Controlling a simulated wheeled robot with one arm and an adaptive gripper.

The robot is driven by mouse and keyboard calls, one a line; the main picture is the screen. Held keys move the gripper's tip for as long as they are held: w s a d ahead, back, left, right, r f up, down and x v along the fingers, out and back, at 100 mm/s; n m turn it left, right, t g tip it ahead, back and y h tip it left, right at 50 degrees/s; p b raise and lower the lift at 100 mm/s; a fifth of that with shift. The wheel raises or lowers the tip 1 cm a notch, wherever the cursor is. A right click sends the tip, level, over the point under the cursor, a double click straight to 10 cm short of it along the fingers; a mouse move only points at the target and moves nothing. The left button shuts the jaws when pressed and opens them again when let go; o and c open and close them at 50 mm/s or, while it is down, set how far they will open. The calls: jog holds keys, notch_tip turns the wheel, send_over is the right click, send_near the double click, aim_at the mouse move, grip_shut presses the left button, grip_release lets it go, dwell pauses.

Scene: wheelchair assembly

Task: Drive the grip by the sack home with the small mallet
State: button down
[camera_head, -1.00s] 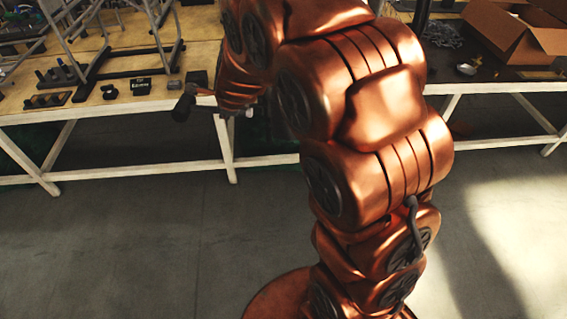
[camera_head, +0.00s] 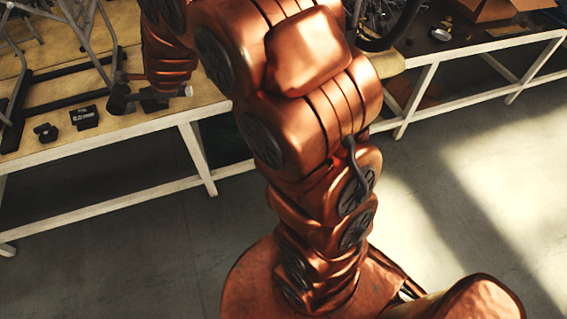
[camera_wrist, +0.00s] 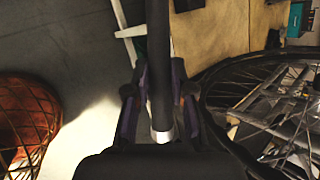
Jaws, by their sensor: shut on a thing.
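My gripper (camera_wrist: 160,105) is shut on a dark straight handle, which I take to be that of the small mallet (camera_wrist: 158,60). The handle runs up out of the wrist view, and its pale end shows between the fingers. My fingers are hard to make out there. Grey wheelchair frame tubes (camera_head: 92,38) stand at the upper left. I cannot make out the grip or the sack for sure.
A long wooden table (camera_head: 60,148) with white legs runs across the back. A small black box (camera_head: 84,117) and a black part (camera_head: 45,132) lie near its front edge. A spoked wheel (camera_wrist: 215,80) is close at right in the wrist view. Grey floor (camera_head: 110,250) is open in front.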

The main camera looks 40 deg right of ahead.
jog(key=s+d+f+n+b, duration=0.1)
jog(key=s+d+f+b, duration=0.5)
jog(key=d+f+b, duration=0.4)
jog(key=s+d+f+n+y+b, duration=0.1)
jog(key=s+d+f+b, duration=0.5)
jog(key=f+b, duration=1.2)
jog(key=s+d+f+b, duration=0.6)
jog(key=d+f+b, duration=0.8)
jog(key=f, duration=0.8)
jog(key=shift+s+d+f+n+y, duration=0.2)
jog(key=shift+d+n+y, duration=0.2)
jog(key=shift+d, duration=0.2)
jog(key=w, duration=0.1)
jog(key=w+d+p, duration=0.2)
jog(key=w, duration=0.1)
jog(key=shift+w+d, duration=0.1)
jog(key=shift+r+p, duration=0.1)
jog(key=shift+p, duration=0.45)
jog(key=shift+w, duration=0.1)
